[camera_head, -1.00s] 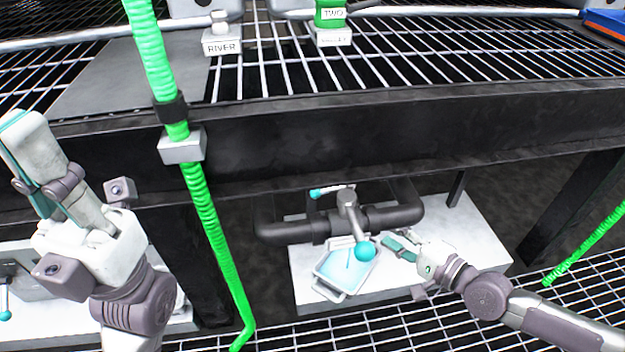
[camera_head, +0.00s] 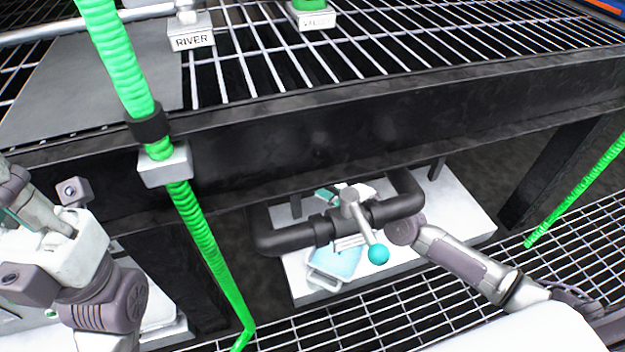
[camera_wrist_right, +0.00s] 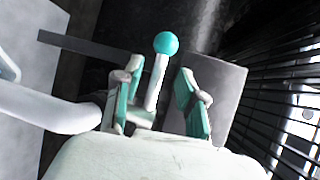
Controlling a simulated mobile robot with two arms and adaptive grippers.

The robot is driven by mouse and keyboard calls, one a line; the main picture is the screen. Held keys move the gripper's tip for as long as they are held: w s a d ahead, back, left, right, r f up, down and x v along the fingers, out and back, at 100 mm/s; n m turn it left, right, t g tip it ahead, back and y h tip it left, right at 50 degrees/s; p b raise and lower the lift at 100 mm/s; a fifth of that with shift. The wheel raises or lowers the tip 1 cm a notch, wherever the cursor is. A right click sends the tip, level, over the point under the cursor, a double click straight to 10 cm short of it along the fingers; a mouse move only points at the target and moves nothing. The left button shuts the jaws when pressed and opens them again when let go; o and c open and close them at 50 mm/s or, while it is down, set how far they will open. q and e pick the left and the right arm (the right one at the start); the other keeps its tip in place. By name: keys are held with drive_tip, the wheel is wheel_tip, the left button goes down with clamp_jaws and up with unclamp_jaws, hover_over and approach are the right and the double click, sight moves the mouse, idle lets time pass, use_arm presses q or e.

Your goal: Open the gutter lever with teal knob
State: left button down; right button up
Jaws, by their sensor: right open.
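In the head view a grey lever with a teal knob (camera_head: 378,254) comes down toward the front from a valve on the dark pipe. My right gripper (camera_head: 342,192) is behind the pipe, partly hidden by the valve. In the right wrist view its two teal-padded fingers (camera_wrist_right: 157,103) are open.
The dark pipe (camera_head: 285,238) crosses over a white board (camera_head: 455,215), with a light blue tray (camera_head: 335,265) below it. A black beam (camera_head: 300,140) and wire grating lie above. A green hose (camera_head: 205,235) hangs to the left.

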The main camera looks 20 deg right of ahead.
sight(313, 181)
drive_tip(key=shift+x, duration=1.95)
clamp_jaws()
